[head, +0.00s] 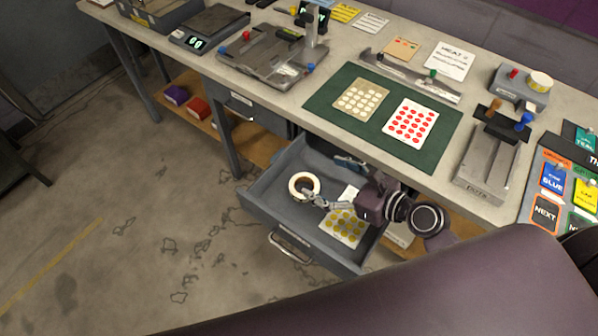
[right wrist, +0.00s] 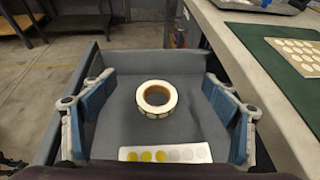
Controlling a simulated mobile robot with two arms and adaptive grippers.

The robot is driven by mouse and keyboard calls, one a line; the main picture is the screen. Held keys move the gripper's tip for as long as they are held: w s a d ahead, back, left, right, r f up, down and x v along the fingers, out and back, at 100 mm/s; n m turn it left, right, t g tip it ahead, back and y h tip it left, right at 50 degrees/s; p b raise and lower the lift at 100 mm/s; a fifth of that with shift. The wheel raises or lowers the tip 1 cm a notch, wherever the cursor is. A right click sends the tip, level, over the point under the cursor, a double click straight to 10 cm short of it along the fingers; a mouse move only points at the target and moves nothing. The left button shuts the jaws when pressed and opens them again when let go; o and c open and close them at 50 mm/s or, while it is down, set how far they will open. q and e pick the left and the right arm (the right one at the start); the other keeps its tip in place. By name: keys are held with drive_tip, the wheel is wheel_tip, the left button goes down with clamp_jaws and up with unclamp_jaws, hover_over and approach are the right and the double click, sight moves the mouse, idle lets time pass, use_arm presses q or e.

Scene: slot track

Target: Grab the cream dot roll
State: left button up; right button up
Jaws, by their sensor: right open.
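The cream dot roll (head: 294,188) is a ring of cream tape with a brown core, lying flat in the open grey drawer (head: 262,197). It also shows in the right wrist view (right wrist: 170,107), near the middle of the drawer floor. My right gripper (head: 325,183) is over the drawer with its fingers spread wide and nothing between them. In the right wrist view, its blue-padded fingers stand left and right of the roll, apart from it. The roll is ahead of the fingers. My left gripper is not in view.
A sheet with yellow dots (head: 343,229) lies in the drawer near the roll. The drawer walls surround both. The workbench (head: 290,98) overhangs behind, with a green mat (head: 385,120) carrying two dot sheets. A grey slotted fixture (head: 487,160) stands right of the mat.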

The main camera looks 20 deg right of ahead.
drive_tip(key=b, duration=0.2)
approach(296, 182)
drive_tip(key=shift+w+f, duration=0.1)
drive_tip(key=shift+f, duration=0.1)
drive_tip(key=shift+x, duration=1.1)
drive_tip(key=x, duration=0.4)
drive_tip(key=shift+d, duration=0.1)
drive_tip(key=shift+w+f, duration=0.1)
drive_tip(key=shift+w, duration=0.15)
drive_tip(key=c, duration=1)
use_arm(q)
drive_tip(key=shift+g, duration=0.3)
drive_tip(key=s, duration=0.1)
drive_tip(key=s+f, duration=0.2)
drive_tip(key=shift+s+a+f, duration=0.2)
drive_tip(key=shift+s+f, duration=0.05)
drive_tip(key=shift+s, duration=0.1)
use_arm(e)
drive_tip(key=shift+c, duration=1.2)
